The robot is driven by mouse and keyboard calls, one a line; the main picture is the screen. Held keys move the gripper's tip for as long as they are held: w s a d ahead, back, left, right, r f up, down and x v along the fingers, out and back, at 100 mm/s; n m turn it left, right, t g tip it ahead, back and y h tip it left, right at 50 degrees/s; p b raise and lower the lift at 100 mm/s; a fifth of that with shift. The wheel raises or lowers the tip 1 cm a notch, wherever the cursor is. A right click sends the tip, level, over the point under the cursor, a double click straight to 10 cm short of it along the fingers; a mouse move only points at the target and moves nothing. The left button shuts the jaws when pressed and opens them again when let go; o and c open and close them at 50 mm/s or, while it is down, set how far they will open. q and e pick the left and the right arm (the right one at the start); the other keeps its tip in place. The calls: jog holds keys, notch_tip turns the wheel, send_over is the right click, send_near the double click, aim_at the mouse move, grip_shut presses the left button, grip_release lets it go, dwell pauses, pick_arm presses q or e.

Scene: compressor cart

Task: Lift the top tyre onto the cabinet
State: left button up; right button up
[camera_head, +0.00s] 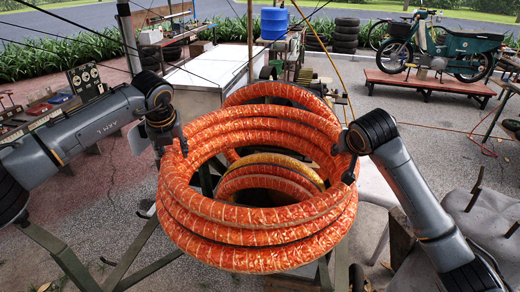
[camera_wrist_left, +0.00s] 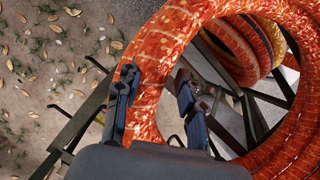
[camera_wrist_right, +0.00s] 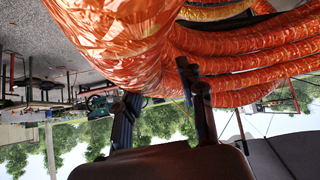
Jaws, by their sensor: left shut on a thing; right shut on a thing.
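The top tyre (camera_head: 250,213), wrapped in shiny orange film, lies on a stack of similar orange tyres. I cannot tell whether it is clear of the one below. My left gripper (camera_head: 174,146) is shut on its left side; in the left wrist view its fingers (camera_wrist_left: 156,108) straddle the orange tube (camera_wrist_left: 150,75). My right gripper (camera_head: 349,165) is at the tyre's right side; in the right wrist view its fingers (camera_wrist_right: 160,105) close on an orange ring, the contact partly hidden. A white cabinet (camera_head: 205,82) with a flat top stands behind the stack.
More wrapped tyres (camera_head: 275,92) show behind and inside the ring. A green metal frame (camera_head: 65,255) is under the stack. A blue barrel (camera_head: 274,23) stands beyond the cabinet, and a moped (camera_head: 450,50) on a red bench is at back right.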

pick_arm(q)
jog(key=shift+r, duration=0.1)
grip_shut()
pick_arm(e)
jog(key=shift+r, duration=0.1)
grip_shut()
